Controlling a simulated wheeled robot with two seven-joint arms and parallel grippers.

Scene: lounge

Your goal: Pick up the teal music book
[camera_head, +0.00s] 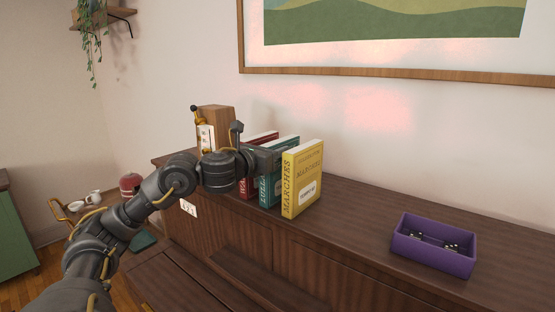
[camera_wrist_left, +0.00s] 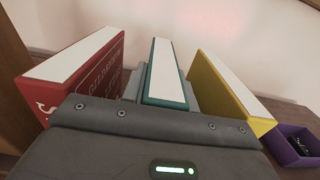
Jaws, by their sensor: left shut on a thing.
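The teal music book (camera_head: 268,188) stands upright on the wooden cabinet top (camera_head: 350,222), between a red book (camera_head: 246,180) and a yellow book (camera_head: 302,180). Its white page edge and teal cover (camera_wrist_left: 166,76) show in the middle of the left wrist view. My left gripper (camera_head: 268,155) reaches in from the left at the upper part of the books and is shut on the teal book. The gripper body hides part of the teal and red books. I cannot tell whether the teal book is lifted. My right gripper is in neither view.
A wooden box-like object (camera_head: 216,124) with a lever stands behind my arm. A purple tray (camera_head: 434,262) with small dark items is at the right. The cabinet top between the yellow book and the tray is clear. A framed picture (camera_head: 400,72) hangs above.

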